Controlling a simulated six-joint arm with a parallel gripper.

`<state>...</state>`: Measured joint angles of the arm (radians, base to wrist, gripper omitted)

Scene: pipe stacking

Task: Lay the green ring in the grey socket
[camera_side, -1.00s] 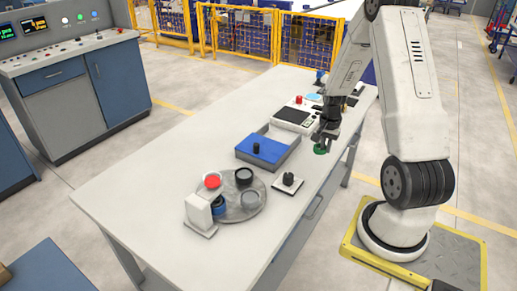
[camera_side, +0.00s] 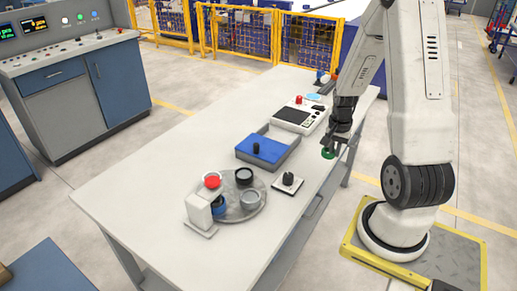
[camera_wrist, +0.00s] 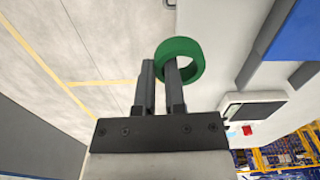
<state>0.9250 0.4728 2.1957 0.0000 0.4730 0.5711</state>
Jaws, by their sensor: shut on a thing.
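The green ring (camera_side: 328,154) is held by my gripper (camera_side: 330,147) near the right edge of the table, above floor level and apart from the tabletop. In the wrist view the green ring (camera_wrist: 180,47) sits tilted at the fingertips (camera_wrist: 159,64); one finger reaches into its opening and the other is outside, with the ring's wall between them. The grey socket (camera_side: 250,199) is a round cup on the right of a grey round plate (camera_side: 238,212). It looks empty and stands well left of and nearer the camera than my gripper.
A red cup (camera_side: 212,181), a black cup (camera_side: 244,176) and a blue one (camera_side: 218,206) share the plate. A white post (camera_side: 198,210) stands at its left edge. A blue-floored tray (camera_side: 268,150) with a black knob and a small knob plate (camera_side: 288,184) lie between plate and gripper.

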